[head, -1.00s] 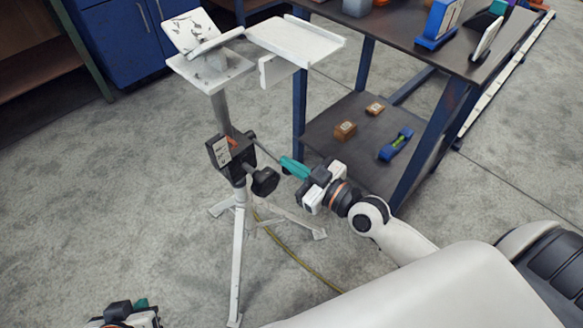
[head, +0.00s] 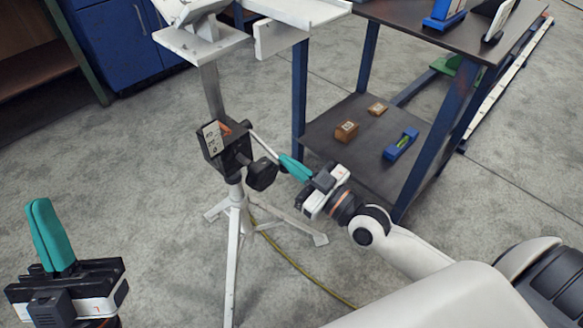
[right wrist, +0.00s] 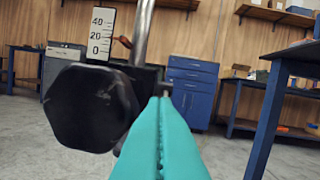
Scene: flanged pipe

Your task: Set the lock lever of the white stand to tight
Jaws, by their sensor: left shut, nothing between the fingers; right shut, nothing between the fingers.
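The white stand (head: 238,225) is a tripod with a black clamp block (head: 213,150) on its post. The block carries a white scale plate (head: 213,135) with a small reddish part beside it, and a black knob (head: 262,174). A thin pale rod, seemingly the lever (head: 264,143), slants from the block down towards my right gripper (head: 284,158). The right gripper's teal fingers are shut and empty, with tips near the rod's end; contact is unclear. In the right wrist view the shut fingers (right wrist: 160,100) point just right of the knob (right wrist: 90,105). My left gripper (head: 40,203) is shut and empty at lower left.
A dark table with blue legs (head: 370,75) stands right of the stand; its lower shelf (head: 350,155) holds brown blocks and a blue level (head: 401,143). A yellow cable (head: 300,270) lies on the floor. Floor between left gripper and stand is clear.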

